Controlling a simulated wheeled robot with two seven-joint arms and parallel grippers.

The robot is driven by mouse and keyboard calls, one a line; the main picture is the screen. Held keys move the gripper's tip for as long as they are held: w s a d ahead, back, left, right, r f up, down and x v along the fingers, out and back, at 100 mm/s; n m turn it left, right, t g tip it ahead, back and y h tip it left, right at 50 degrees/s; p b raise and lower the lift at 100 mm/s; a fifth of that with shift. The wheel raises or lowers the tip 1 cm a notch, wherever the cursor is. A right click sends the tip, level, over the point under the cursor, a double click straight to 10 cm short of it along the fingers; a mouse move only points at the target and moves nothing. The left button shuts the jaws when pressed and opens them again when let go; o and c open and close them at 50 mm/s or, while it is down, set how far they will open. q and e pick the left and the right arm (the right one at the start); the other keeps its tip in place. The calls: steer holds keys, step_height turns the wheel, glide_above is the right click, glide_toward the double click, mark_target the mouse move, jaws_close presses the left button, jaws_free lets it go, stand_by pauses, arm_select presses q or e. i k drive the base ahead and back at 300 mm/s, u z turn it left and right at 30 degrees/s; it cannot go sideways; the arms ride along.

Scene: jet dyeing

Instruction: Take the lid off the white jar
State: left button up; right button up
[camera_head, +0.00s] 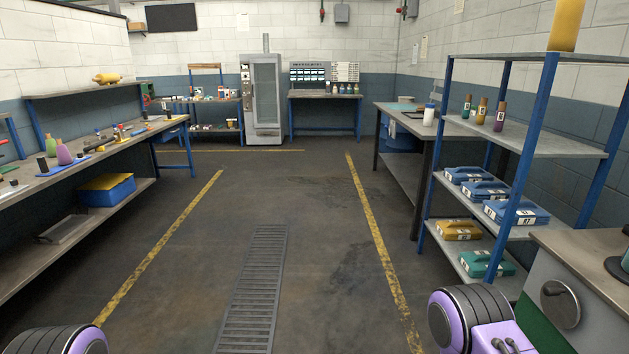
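A white jar (428,117) with a blue lid (430,106) on top stands upright on the grey table (452,128) at the right, beyond the blue-framed shelf. It is small and far off in this view. Neither of my grippers is in view. Only purple and black parts of my arms show at the bottom left and bottom right corners, well apart from the jar.
The blue-framed shelf (572,143) at the right holds bottles and several cases. A grey cabinet (600,305) stands at the lower right. A long workbench (40,185) with tools runs along the left. The floor between the yellow lines is clear around a drain grate (252,290).

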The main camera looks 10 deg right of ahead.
mark_target(429, 113)
steer(key=u, duration=0.1)
steer(key=i, duration=2.6)
steer(key=z, duration=0.55)
steer(key=i, duration=2.35)
steer(key=z, duration=1.35)
steer(key=i, duration=1.2)
steer(key=u, duration=1.15)
steer(key=k, duration=2.15)
steer(key=z, duration=1.55)
